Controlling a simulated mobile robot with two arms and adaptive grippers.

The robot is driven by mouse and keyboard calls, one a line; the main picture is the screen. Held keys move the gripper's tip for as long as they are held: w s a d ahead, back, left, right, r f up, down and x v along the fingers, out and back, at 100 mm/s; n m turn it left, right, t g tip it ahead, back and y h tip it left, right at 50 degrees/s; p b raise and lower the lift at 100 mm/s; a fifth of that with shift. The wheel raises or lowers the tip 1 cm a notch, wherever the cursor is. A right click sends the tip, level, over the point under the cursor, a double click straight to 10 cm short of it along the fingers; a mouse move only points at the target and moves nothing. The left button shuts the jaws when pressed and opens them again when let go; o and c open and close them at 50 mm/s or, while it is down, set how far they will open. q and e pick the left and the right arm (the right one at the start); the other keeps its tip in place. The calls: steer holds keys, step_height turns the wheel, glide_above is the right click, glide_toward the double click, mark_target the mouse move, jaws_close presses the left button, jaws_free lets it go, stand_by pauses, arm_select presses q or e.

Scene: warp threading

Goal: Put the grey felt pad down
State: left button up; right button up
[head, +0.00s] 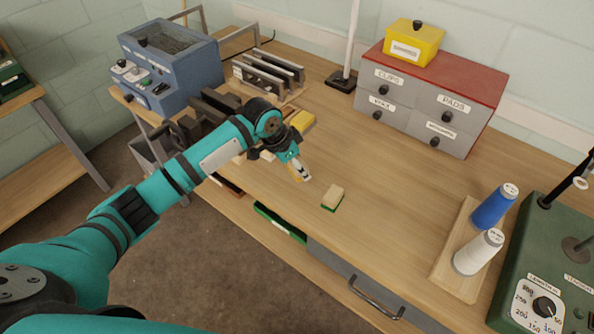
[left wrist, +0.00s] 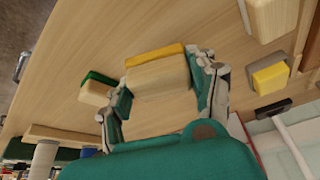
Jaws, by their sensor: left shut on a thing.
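My left gripper (head: 303,174) is shut on a pale wood-coloured block with a yellow layer along one edge. The left wrist view shows this held block (left wrist: 160,75) between the two fingers of my left gripper (left wrist: 165,85). In the head view the fingers mostly hide it, low over the table; I cannot tell whether it touches the wood. A similar block with a green layer (head: 333,197) rests on the table to the right of the gripper, apart from it; it also shows in the left wrist view (left wrist: 97,88). I cannot make out a grey pad for certain. My right gripper is not in view.
A yellow block (head: 302,121) lies behind the gripper. A red-topped drawer cabinet (head: 430,105) stands at the back. Blue (head: 494,207) and white (head: 478,252) spools stand at the right. The tabletop (head: 390,200) between is clear; its front edge is close to the gripper.

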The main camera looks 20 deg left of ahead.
mark_target(297, 173)
arm_select(q)
steer(key=shift+f+p, duration=0.4)
steer(key=shift+f, duration=1.2)
steer(key=shift+f, duration=0.1)
steer(key=o, duration=1)
steer(key=shift+s, duration=0.1)
steer(key=b+v, duration=0.1)
steer(key=v, duration=1.1)
